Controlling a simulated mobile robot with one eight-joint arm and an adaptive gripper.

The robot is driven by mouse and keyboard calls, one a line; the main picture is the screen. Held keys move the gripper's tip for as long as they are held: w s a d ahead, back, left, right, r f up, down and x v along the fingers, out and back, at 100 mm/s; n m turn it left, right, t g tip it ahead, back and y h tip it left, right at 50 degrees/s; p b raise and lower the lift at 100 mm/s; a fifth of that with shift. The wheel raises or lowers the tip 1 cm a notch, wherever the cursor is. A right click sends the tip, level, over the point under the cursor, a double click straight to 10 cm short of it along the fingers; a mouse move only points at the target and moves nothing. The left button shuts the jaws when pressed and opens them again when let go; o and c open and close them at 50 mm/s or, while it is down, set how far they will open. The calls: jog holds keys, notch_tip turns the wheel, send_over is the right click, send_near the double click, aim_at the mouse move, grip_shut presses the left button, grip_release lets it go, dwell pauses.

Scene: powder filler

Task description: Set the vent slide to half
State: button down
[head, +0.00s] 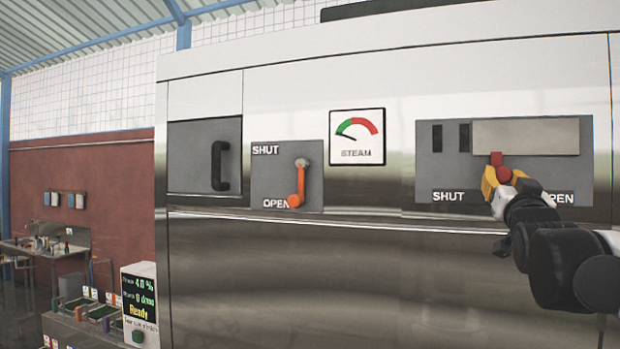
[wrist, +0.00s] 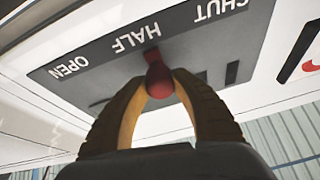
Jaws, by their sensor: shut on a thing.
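The vent slide is a pale flat plate (head: 545,137) on a grey panel (head: 430,175) at the right of the machine in the head view. The plate covers the panel's right part and two dark slots show to its left. Its red knob (head: 497,158) hangs at the plate's lower left. My gripper (head: 497,177), with yellow fingers, is shut on the knob. In the wrist view, upside down, the fingers (wrist: 160,90) close around the red knob (wrist: 158,78), and its stem lies by the HALF label (wrist: 137,38), near the H. My gripper hides HALF in the head view.
An orange lever (head: 297,185) on a SHUT/OPEN panel points down toward OPEN. A steam gauge (head: 357,137) sits between the panels. A black handle (head: 220,166) is at the left.

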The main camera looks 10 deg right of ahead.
jog(key=shift+s+d+r, duration=0.1)
jog(key=shift+s+d, duration=0.2)
jog(key=shift+d, duration=0.25)
jog(key=c, duration=1.4)
grip_release()
jog(key=shift+s+d, duration=0.2)
jog(key=shift+d, duration=0.1)
jog(key=o, duration=0.4)
jog(key=shift+w+a, duration=0.35)
jog(key=shift+a, duration=0.1)
jog(key=shift+s+d, duration=0.15)
jog(key=shift+s, duration=0.15)
jog(key=v, duration=1.1)
jog(key=shift+s+a+f, duration=0.1)
jog(key=shift+a+f, duration=0.15)
jog(key=shift+a, duration=0.15)
